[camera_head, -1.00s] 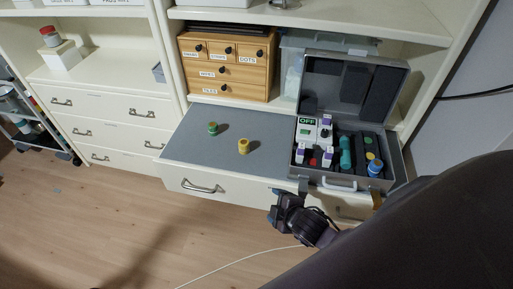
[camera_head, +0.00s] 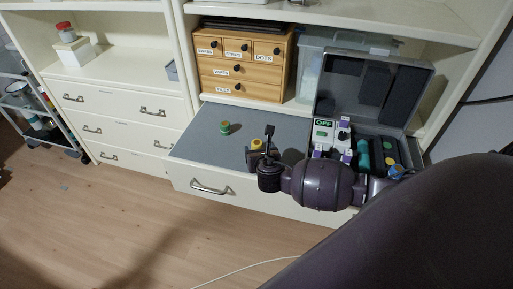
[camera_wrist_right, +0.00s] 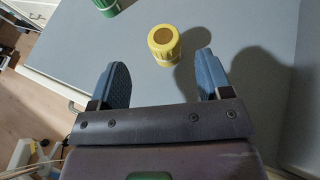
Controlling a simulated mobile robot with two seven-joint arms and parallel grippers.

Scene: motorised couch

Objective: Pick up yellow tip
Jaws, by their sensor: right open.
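The yellow tip (camera_head: 256,145) stands on the grey drawer top, partly hidden by my right gripper in the head view. In the right wrist view the yellow tip (camera_wrist_right: 164,43) is a short ribbed cylinder, just ahead of and between the fingers. My right gripper (camera_wrist_right: 163,75) is open and empty, its blue pads on either side of the gap, and it does not touch the tip. In the head view my right gripper (camera_head: 260,148) is over the drawer's front part. My left gripper is not in view.
A green tip (camera_head: 224,127) stands left of the yellow one; it also shows in the wrist view (camera_wrist_right: 107,5). An open grey case (camera_head: 374,90) with tools stands at right. A wooden drawer box (camera_head: 241,85) is behind.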

